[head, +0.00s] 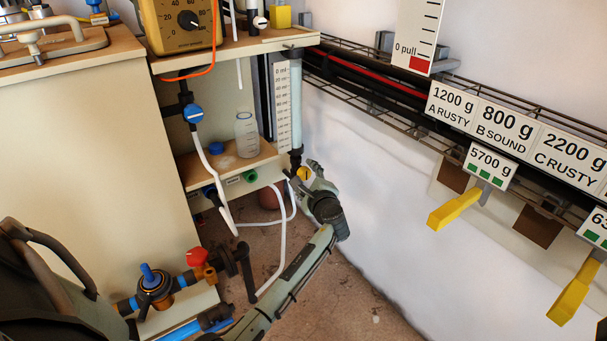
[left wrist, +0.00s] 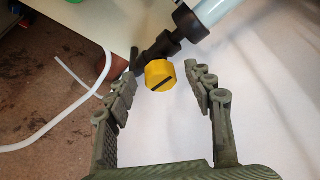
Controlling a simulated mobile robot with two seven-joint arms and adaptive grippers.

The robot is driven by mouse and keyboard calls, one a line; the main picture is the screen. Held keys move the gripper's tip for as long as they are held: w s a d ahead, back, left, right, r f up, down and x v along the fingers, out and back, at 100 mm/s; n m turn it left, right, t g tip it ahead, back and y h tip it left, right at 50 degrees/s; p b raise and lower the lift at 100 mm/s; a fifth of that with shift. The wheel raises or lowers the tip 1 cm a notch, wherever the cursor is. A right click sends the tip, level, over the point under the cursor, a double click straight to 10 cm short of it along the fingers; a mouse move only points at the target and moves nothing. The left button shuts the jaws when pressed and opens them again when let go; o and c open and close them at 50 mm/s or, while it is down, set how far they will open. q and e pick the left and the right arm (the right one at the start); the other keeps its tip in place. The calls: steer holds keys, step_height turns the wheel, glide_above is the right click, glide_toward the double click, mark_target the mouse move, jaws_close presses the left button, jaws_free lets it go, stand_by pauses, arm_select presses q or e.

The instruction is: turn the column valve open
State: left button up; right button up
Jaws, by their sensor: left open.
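The column valve has a yellow knob (head: 304,173) at the foot of the clear upright column (head: 296,105), which stands beside a printed scale (head: 283,105). In the left wrist view the yellow knob (left wrist: 160,74) shows a dark slot across its face and sits on a black fitting (left wrist: 163,45) under the column. In the left wrist view my left gripper (left wrist: 163,82) is open, with one finger on each side of the knob and visible gaps between. My right gripper is not in view.
A shelf (head: 235,165) left of the column holds a clear bottle (head: 247,135). White tubing (head: 283,240) hangs below it. A red valve (head: 197,258) and a blue valve (head: 150,276) stand lower left. Yellow levers (head: 454,208) project from the right wall.

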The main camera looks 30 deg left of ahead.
arm_select(q)
steer(key=v, duration=1)
steer(key=shift+a, duration=0.1)
